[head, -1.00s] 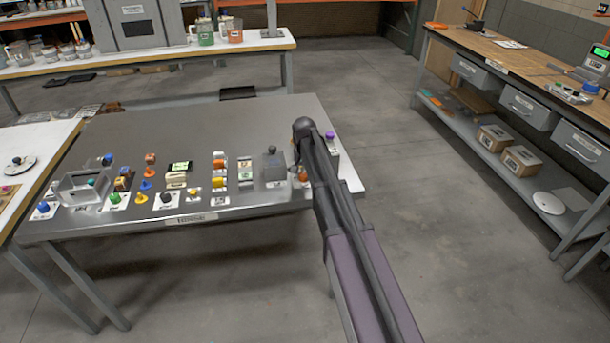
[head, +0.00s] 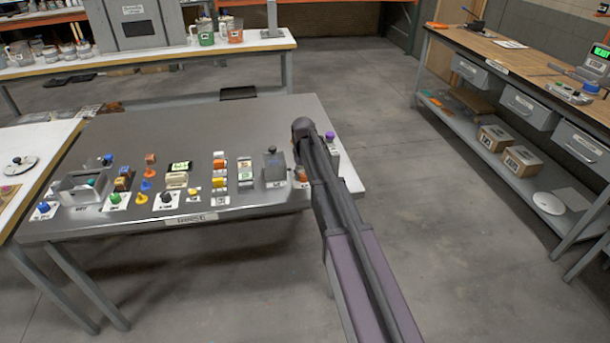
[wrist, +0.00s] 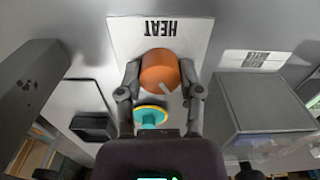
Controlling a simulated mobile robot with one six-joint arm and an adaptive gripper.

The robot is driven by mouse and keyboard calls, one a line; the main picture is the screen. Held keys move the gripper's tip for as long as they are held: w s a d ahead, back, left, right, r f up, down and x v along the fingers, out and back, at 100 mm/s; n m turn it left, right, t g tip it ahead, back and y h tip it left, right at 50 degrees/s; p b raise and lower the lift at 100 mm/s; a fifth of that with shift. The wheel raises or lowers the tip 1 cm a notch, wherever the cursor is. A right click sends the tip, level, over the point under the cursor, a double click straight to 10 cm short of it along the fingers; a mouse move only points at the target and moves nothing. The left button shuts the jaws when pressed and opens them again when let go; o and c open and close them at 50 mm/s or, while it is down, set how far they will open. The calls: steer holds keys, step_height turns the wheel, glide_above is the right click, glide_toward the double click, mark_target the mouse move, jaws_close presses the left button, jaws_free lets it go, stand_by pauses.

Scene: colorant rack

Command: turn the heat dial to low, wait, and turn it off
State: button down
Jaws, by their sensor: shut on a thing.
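In the wrist view the orange heat dial (wrist: 160,68) stands on a white plate (wrist: 126,36) marked HEAT, which reads upside down there. A pale pointer line on the dial points to the lower right of that picture. My gripper (wrist: 159,76) is shut on the dial, one finger on each side. A teal and yellow round part (wrist: 151,116) shows between the fingers, nearer the camera. In the head view my arm hides most of the dial and gripper at the right end of the metal table (head: 250,125). No low or off marks are readable.
In the wrist view a grey box (wrist: 262,105) stands right of the gripper and a dark grey block (wrist: 30,85) on the left. In the head view several small knobs and switches line the table's front. The table's back half is clear.

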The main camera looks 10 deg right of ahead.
steer(key=n, duration=0.6)
stand_by(0.4)
steer(key=shift+c, duration=1.3)
jaws_free()
